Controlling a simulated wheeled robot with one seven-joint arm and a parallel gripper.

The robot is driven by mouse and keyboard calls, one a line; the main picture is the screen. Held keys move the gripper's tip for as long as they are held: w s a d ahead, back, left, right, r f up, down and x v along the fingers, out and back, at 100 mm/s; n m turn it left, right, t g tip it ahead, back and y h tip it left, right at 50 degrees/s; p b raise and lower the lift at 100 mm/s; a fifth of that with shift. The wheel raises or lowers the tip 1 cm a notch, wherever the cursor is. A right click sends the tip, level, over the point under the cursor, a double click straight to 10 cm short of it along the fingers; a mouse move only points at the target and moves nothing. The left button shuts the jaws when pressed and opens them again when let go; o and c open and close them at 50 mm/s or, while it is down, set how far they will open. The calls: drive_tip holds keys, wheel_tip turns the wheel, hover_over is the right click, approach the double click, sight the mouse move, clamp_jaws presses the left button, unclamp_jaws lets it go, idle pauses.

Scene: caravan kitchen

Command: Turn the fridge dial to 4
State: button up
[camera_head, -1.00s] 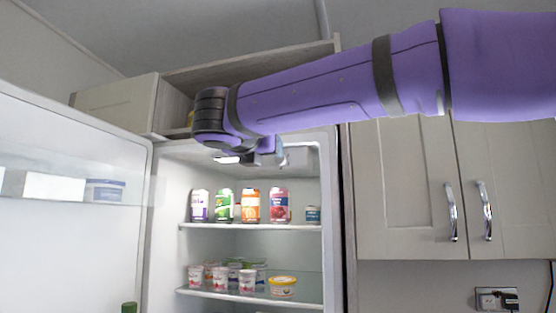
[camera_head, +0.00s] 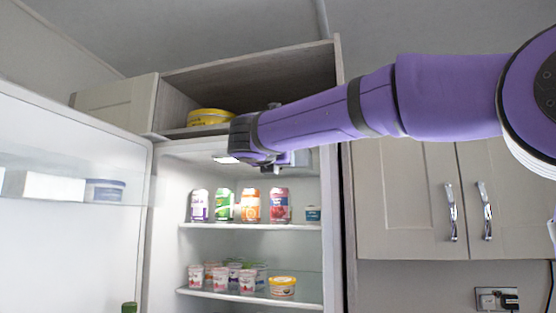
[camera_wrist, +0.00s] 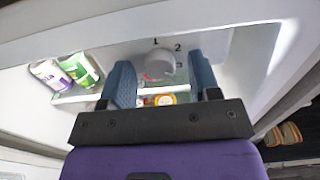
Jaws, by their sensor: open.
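The fridge (camera_head: 235,150) stands open, its door (camera_head: 75,200) swung to the left. In the wrist view the round pale fridge dial (camera_wrist: 160,61) shows between my fingers, with the numbers 1, 2 and 3 around its upper and right side. A small red mark shows at its lower left; I cannot tell which number the dial is set to. My gripper (camera_wrist: 163,72) is open, with one blue finger on each side of the dial in this view. I cannot tell whether they touch it. In the head view my gripper (camera_head: 292,160) is at the fridge's top opening; the dial is hidden there.
Several cans (camera_head: 250,205) stand on the upper shelf (camera_head: 250,227), and yogurt pots (camera_head: 246,280) on the one below. An open cupboard above holds a yellow container (camera_head: 211,117). Closed cupboards (camera_head: 410,200) are on the right. The space just below my gripper is clear.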

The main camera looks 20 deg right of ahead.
drive_tip(key=c, duration=0.9)
drive_tip(key=shift+m, duration=0.4)
drive_tip(key=m, duration=1.1)
drive_tip(key=o, duration=0.9)
